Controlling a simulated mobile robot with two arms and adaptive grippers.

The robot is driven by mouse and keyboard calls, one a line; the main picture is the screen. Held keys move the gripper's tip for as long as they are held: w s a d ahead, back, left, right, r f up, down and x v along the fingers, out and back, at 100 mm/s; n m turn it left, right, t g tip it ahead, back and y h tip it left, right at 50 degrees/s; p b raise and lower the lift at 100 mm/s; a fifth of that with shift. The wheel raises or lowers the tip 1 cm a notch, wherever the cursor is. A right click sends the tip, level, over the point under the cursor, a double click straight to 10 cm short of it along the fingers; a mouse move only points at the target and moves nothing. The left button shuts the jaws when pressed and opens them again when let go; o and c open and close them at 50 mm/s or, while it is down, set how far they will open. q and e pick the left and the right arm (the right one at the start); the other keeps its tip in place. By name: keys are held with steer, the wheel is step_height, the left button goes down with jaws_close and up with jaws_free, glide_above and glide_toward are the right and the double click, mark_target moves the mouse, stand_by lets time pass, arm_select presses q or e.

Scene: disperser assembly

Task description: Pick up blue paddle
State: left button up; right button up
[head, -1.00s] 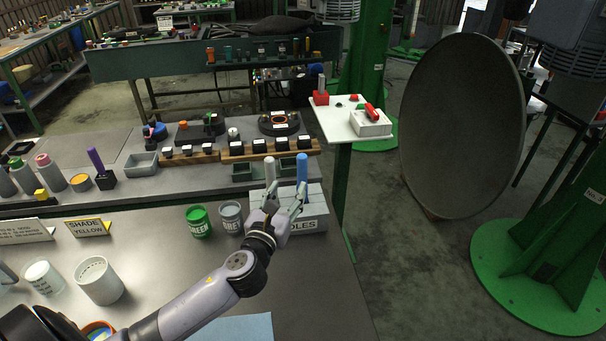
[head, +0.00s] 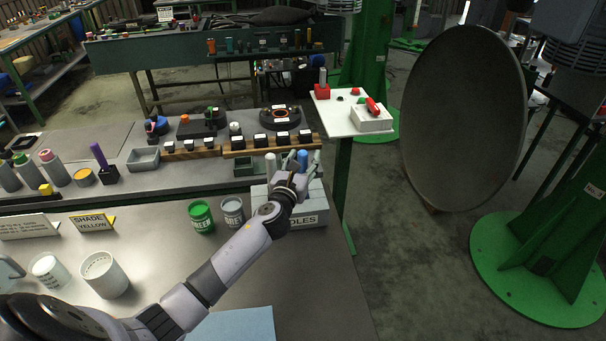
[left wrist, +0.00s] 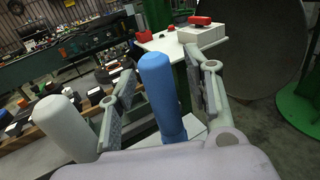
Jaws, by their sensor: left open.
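The blue paddle (left wrist: 161,95) stands upright in the left wrist view, between the two fingers of my left gripper (left wrist: 163,98). The fingers are open, one on each side of it, with gaps showing. In the head view my left gripper (head: 301,168) is over the grey holder box (head: 312,219), and the blue paddle's top (head: 302,156) shows between its fingers. A white-grey paddle (left wrist: 63,127) stands to the left, outside the fingers. It also shows in the head view (head: 270,163). My right gripper is not in view.
A green can (head: 201,217) and a grey can (head: 232,211) stand left of the holder box. A wooden rack (head: 270,146) of black blocks lies behind it. A white stand (head: 345,122) with a red-switched box is at the back right.

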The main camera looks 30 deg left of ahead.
arm_select(q)
steer(key=shift+s, duration=0.1)
steer(key=shift+c, duration=0.5)
jaws_close()
steer(key=shift+r, duration=0.1)
